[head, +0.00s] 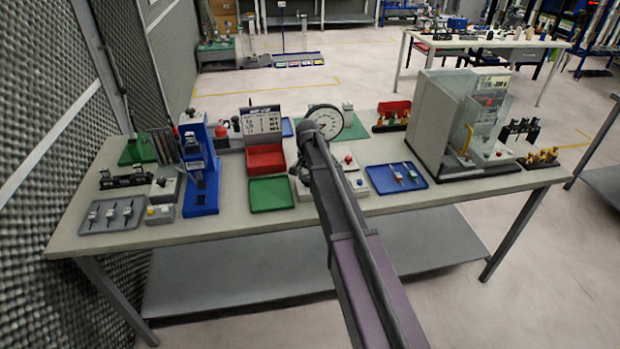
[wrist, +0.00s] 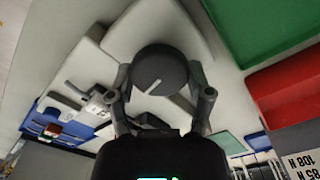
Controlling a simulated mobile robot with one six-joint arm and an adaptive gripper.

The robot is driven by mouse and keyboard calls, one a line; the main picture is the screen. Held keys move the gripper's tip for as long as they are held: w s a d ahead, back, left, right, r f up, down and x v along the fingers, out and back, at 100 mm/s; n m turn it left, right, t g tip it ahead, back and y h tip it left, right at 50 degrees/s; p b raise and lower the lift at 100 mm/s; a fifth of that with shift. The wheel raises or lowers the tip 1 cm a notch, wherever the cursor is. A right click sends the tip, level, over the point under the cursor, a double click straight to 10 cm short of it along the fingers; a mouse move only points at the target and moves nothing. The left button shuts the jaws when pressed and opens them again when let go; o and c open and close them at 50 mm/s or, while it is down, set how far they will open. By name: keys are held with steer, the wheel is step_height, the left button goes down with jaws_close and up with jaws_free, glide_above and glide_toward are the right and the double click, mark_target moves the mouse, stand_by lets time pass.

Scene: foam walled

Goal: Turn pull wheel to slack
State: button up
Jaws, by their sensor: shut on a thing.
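The pull wheel (wrist: 158,66) is a dark grey round knob with a white line on its face, in the middle of the wrist view. The line slants from lower left to upper right. My gripper (wrist: 163,88) has one finger on each side of the wheel and is shut on it. The wheel sits over a light grey housing (wrist: 115,38). In the head view my arm hides the wheel and most of the gripper. A round white dial gauge (head: 326,121) with dark marks stands just behind the arm's end.
A green tray (head: 271,193) and a red bin (head: 265,158) lie left of the arm. A blue tray (head: 397,178) with small parts lies to its right. A blue press-like stand (head: 199,165) and a large grey enclosure (head: 437,115) rise from the bench (head: 240,220).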

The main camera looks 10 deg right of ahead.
steer(key=shift+s+n, duration=0.15)
steer(key=shift+n, duration=0.25)
steer(key=n, duration=0.2)
steer(key=shift+a+n, duration=0.1)
steer(key=shift+n, duration=0.3)
steer(key=n, duration=0.3)
steer(key=shift+a+n, duration=0.1)
steer(key=shift+n, duration=0.3)
steer(key=n, duration=0.3)
steer(key=shift+n, duration=0.3)
steer(key=n, duration=0.4)
steer(key=shift+a, duration=0.1)
steer(key=o, duration=1.1)
steer(key=shift+o, duration=0.2)
